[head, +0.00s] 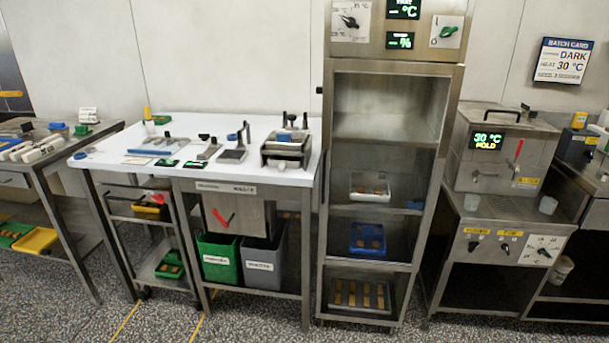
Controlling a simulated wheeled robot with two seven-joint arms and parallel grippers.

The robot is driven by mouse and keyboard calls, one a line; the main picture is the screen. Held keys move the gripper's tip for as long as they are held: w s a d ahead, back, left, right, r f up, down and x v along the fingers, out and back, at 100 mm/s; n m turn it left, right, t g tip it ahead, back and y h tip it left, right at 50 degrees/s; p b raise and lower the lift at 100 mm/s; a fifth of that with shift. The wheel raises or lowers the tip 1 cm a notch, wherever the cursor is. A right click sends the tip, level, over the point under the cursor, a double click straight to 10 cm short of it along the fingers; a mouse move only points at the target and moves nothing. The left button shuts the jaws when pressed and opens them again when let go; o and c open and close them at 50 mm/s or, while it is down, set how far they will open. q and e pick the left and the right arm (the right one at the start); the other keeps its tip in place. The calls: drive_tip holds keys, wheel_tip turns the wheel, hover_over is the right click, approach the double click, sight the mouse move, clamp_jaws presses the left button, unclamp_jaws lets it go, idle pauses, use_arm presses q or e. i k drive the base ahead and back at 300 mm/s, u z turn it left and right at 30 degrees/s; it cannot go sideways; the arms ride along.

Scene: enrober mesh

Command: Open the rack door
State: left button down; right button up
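The tall steel rack cabinet (427,190) stands upright in the middle of the head view. Its front is a steel frame around a see-through or open area, and I cannot tell whether a clear door pane covers it. Inside are a bare upper shelf, a white tray (370,196) and a blue tray (367,238) with brown pieces, and a lower tray (359,296) with brown bars. A small black knob or catch (319,90) shows at the cabinet's left edge. Neither of my grippers is in view.
A white-topped workbench (105,150) with tools stands left of the rack, with a green bin (218,257) and a grey bin (263,264) beneath. A steel machine (502,160) on a stand is at the right. The speckled floor in front is clear.

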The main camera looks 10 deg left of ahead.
sight(455, 71)
drive_tip(key=u, duration=0.8)
drive_tip(key=i, duration=0.7)
drive_tip(key=u, duration=0.45)
drive_tip(key=i, duration=0.95)
drive_tip(key=z, duration=0.65)
